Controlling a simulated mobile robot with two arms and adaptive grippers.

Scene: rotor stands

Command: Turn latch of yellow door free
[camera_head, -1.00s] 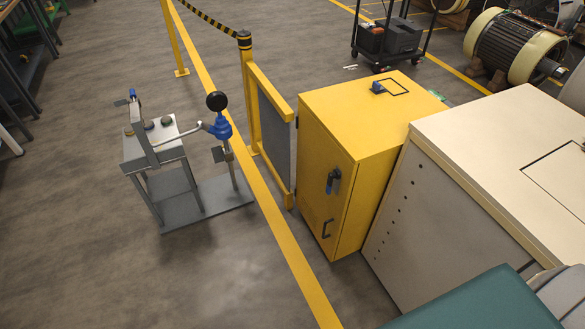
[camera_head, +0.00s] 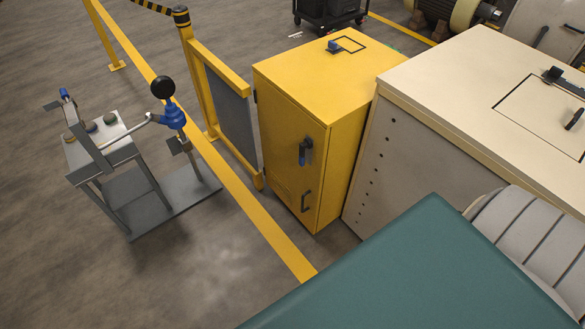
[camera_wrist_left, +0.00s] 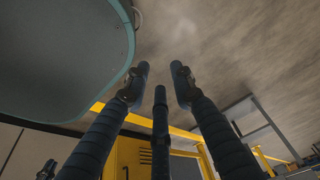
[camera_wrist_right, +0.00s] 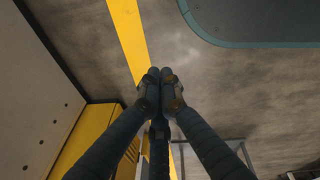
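The yellow cabinet (camera_head: 345,75) stands right of centre in the head view, with its yellow door (camera_head: 277,130) facing the lower left. The door looks shut. A dark blue latch handle (camera_head: 305,152) sits upright near the door's right edge, above a dark pull handle (camera_head: 306,201). The left wrist view shows part of the yellow cabinet (camera_wrist_left: 127,152) low down. My left gripper (camera_wrist_left: 160,72) is open and empty, its fingers apart over the floor. My right gripper (camera_wrist_right: 162,76) is shut with its fingertips together and nothing visible between them. Neither gripper shows in the head view.
A beige cabinet (camera_head: 400,165) stands close to the yellow cabinet's right. A yellow barrier frame (camera_head: 222,68) stands to its left. A grey stand (camera_head: 140,215) with a blue lever (camera_head: 172,116) is further left. Open floor (camera_head: 215,260) lies in front of the door.

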